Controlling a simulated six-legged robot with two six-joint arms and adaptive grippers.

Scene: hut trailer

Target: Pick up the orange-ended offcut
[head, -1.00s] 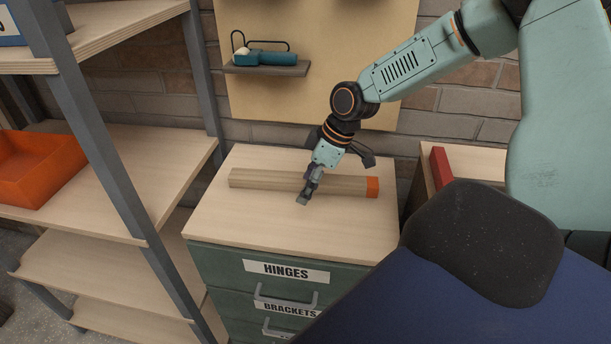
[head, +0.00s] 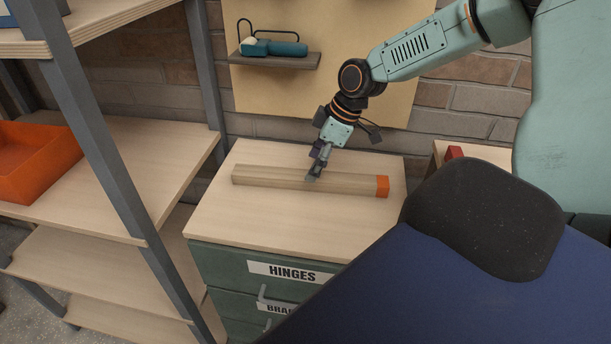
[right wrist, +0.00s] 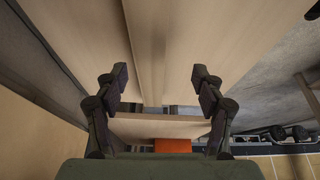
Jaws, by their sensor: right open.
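The offcut (head: 270,178) is a long square wooden bar with an orange right end (head: 382,186). It lies flat across the top of the drawer cabinet. My right gripper (head: 313,176) is at the bar's middle, pointing down, and its fingertips overlap the bar in the head view. In the right wrist view the two fingers (right wrist: 160,85) are wide apart, and the bar (right wrist: 152,45) runs lengthwise through the gap between them. Neither finger visibly grips it. The orange end is out of the wrist view. My left gripper is not in view.
The cabinet top (head: 230,215) is otherwise clear. A shelf rack with a grey post (head: 110,150) and an orange bin (head: 35,165) stands at left. A small shelf (head: 275,60) with a teal tool (head: 285,48) hangs behind. A red object (head: 454,153) is at right.

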